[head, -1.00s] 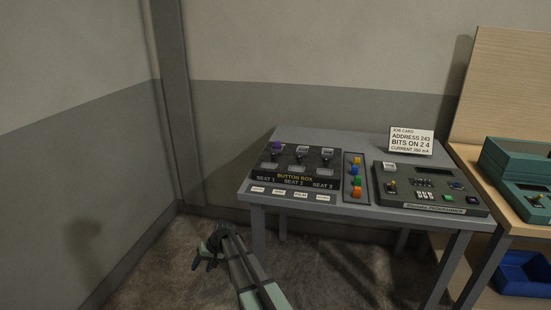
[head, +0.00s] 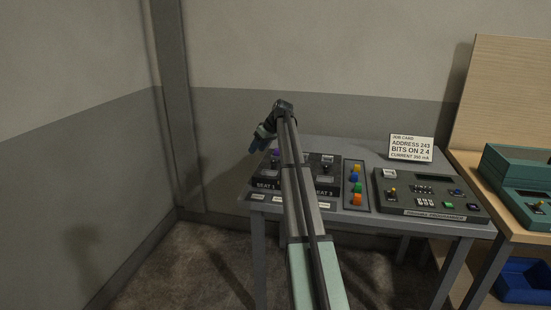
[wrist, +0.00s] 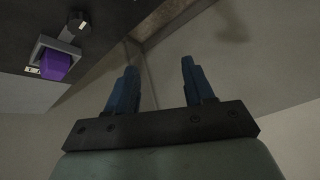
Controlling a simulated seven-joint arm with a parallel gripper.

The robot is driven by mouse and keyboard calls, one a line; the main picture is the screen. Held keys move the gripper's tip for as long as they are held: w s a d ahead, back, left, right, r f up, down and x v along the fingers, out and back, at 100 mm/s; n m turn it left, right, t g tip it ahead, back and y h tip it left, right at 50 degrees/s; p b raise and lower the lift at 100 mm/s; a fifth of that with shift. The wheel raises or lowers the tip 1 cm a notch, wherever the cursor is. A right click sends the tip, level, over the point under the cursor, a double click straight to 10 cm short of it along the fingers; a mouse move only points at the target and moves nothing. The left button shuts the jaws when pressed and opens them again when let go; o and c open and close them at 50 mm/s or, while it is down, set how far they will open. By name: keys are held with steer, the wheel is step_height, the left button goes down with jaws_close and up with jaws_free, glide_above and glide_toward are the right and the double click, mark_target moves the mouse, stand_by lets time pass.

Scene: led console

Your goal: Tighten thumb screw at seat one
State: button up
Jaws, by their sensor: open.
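The black button box (head: 336,178) stands on the grey table, its middle hidden behind my arm in the head view. Seat one is at its left end, above the SEAT 1 label (head: 266,186). The purple button (wrist: 56,65) sits in a grey square seat in the wrist view's upper left. A dark knob (wrist: 77,22), apparently the thumb screw, is just beside that seat. My gripper (head: 257,146) is over the box's left edge in the head view. In the wrist view its blue fingers (wrist: 158,78) are open and empty, apart from the knob and to its right.
Right of the box is a strip of coloured buttons (head: 355,182), then a grey programmer (head: 430,193) with a job card (head: 411,148) behind it. A wooden bench with a green case (head: 515,170) is at far right. The wall is close behind the table.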

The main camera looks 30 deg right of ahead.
steer(key=s+d+r+n+g+h, duration=0.1)
steer(key=s+d+r, duration=0.2)
steer(key=d, duration=0.2)
steer(key=s+d+r+n, duration=0.2)
steer(key=d+r, duration=0.1)
steer(key=d, duration=0.2)
glide_toward(274, 160)
steer(key=shift+g, duration=0.3)
steer(key=x, duration=0.7)
steer(key=shift+w+a+f, duration=0.2)
steer(key=shift+w+f, duration=0.1)
jaws_close()
